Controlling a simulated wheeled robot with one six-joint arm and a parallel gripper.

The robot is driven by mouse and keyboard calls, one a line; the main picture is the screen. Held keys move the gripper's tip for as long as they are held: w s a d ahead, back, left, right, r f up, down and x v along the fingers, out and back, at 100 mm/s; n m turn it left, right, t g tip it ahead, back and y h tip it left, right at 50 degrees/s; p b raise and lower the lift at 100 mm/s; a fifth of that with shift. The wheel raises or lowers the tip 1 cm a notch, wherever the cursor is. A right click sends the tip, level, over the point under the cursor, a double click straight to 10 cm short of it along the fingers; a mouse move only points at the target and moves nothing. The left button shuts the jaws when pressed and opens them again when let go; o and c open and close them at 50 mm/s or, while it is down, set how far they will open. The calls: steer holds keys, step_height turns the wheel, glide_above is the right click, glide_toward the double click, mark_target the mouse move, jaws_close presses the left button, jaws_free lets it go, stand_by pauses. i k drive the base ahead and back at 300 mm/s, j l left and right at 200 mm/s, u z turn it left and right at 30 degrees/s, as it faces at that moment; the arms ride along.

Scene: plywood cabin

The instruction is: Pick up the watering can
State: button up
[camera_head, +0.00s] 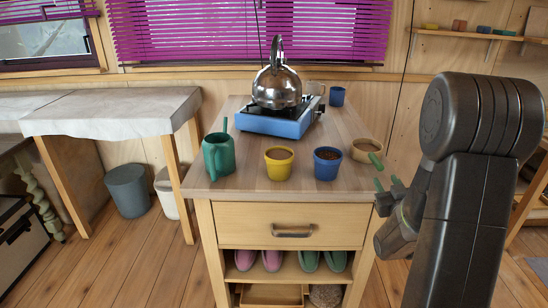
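The green watering can (219,158) stands upright at the front left corner of the wooden cabinet top (255,184). My dark arm hides part of the right side.
A yellow pot (279,164), a blue pot (327,164) and a tan pot (366,149) stand right of the can. A steel kettle (277,85) sits on a blue stove (275,121) behind. A cloth-covered table (110,111) is at left.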

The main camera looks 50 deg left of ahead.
mark_target(218, 148)
steer(key=u, duration=2.4)
